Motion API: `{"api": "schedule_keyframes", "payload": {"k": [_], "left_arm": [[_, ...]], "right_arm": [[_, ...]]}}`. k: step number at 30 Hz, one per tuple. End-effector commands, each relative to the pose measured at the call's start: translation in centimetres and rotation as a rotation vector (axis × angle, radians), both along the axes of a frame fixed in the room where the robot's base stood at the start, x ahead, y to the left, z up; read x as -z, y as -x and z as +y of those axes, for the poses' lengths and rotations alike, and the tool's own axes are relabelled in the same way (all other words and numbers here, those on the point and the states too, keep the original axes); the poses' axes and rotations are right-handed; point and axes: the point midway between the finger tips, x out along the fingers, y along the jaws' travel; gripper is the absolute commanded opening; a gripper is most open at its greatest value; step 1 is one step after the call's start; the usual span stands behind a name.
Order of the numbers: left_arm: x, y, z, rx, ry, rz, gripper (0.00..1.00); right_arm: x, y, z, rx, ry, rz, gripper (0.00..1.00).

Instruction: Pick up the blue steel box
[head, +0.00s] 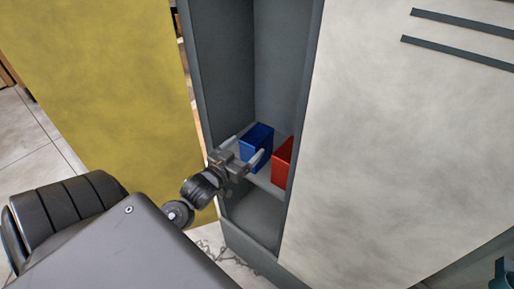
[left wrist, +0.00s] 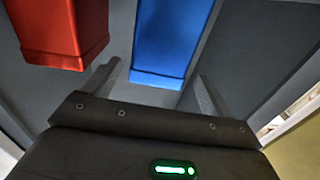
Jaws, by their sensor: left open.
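The blue steel box (head: 258,138) stands on a shelf inside a tall grey locker in the head view. In the left wrist view the blue box (left wrist: 172,42) is straight ahead at the top middle. My left gripper (head: 249,148) reaches into the locker with its jaws open. Its two fingers are spread on either side of the near end of the blue box, with no clear contact. In the left wrist view the gripper (left wrist: 156,92) is empty between its fingertips. The far end of the blue box is cut off there. My right gripper is not seen.
A red box (head: 283,163) stands right of the blue one, close to the right finger; it also shows in the left wrist view (left wrist: 62,30). The grey locker (head: 215,80) has narrow side walls. A yellow door or panel (head: 95,75) and a pale panel (head: 400,130) flank it.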

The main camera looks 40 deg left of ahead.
Motion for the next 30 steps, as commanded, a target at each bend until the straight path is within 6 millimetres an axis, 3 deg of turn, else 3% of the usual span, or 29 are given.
{"api": "schedule_keyframes", "payload": {"k": [5,13,22,30], "left_arm": [[-0.1,-0.9,0.0,0.001,0.000,0.000,0.85],[0.1,-4.7,0.1,0.000,0.000,0.000,0.85],[0.3,-5.2,0.1,0.001,0.000,0.001,0.85],[0.3,-5.2,0.1,0.001,0.000,0.001,0.52]], "right_arm": [[-0.4,0.0,0.0,0.000,0.000,0.000,0.23],[-1.4,0.0,0.1,0.001,-0.001,0.000,0.23],[-1.4,0.0,0.5,0.003,-0.005,0.000,0.23],[-1.4,0.0,0.5,0.003,-0.006,-0.001,0.23]]}}
